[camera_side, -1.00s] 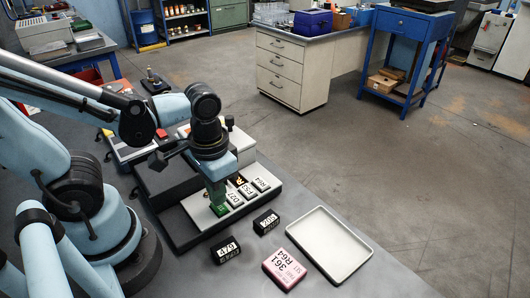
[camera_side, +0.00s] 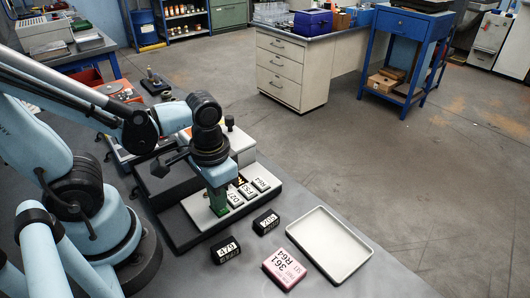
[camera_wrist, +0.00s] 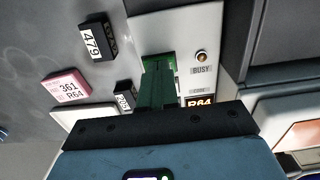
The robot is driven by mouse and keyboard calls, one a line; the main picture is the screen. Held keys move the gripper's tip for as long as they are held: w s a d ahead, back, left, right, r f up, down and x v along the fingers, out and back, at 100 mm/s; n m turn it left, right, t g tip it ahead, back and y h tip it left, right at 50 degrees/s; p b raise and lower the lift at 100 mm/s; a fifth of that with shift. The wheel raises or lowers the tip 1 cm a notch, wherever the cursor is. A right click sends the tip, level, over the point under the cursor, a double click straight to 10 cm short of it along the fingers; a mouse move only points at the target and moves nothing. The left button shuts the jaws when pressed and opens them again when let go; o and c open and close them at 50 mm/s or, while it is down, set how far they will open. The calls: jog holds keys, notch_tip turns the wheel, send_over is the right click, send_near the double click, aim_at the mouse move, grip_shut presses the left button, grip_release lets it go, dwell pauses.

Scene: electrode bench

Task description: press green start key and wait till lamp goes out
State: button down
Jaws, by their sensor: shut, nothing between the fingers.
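My gripper (camera_side: 218,208) is shut and empty, its green fingers pointing down at the front left of the machine's light panel. In the wrist view my gripper (camera_wrist: 158,60) is over the green start key (camera_wrist: 152,61), whose edges show around the fingertips. The fingers hide most of the key, and I cannot tell whether it is pressed in. The lamp (camera_wrist: 201,56) marked BUSY sits beside the key, amber-brown with a bright spot; I cannot tell if it is lit. A small display (camera_wrist: 200,102) shows R64 in glowing characters.
Two black blocks (camera_side: 226,250) (camera_side: 266,222) and a pink block (camera_side: 284,268) marked 361 R64 lie on the bench in front. An empty white tray (camera_side: 352,270) lies to the right.

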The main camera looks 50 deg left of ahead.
jog(key=shift+r, duration=2.95)
jog(key=w+a+r+t, duration=0.3)
jog(key=w+t, duration=0.4)
jog(key=w, duration=0.1)
jog(key=shift+w+a+r, duration=0.15)
jog(key=shift+a+r, duration=0.05)
jog(key=shift+a, duration=0.05)
dwell(2.3)
